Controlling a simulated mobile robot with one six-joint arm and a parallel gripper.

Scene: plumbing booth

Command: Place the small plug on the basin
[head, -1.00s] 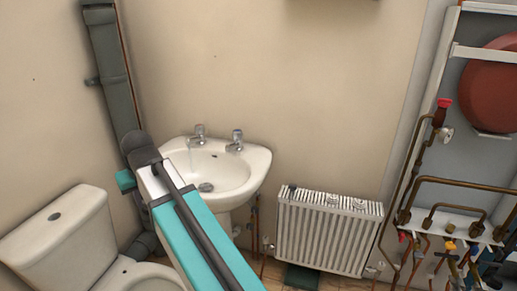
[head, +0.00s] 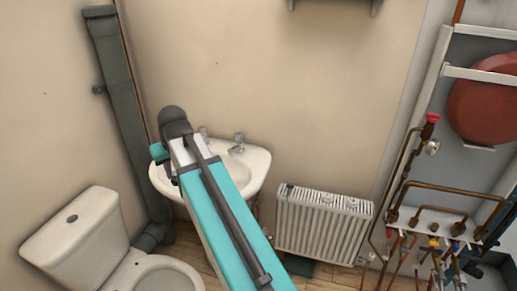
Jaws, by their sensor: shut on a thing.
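The white basin (head: 256,163) is on the back wall, left of the picture's middle. My arm crosses in front of it and hides much of its bowl. One tap (head: 238,142) shows clearly at its back rim, and the other (head: 203,132) is partly covered by my arm. My gripper does not show; only arm links are seen, with the dark joint above and left of the basin. The small plug does not show in this view.
A white toilet (head: 88,238) stands left of the basin, with a grey soil pipe (head: 127,115) behind it. A white radiator (head: 323,224) is to the right. Copper pipes (head: 437,184) and a red vessel (head: 485,110) fill the right side.

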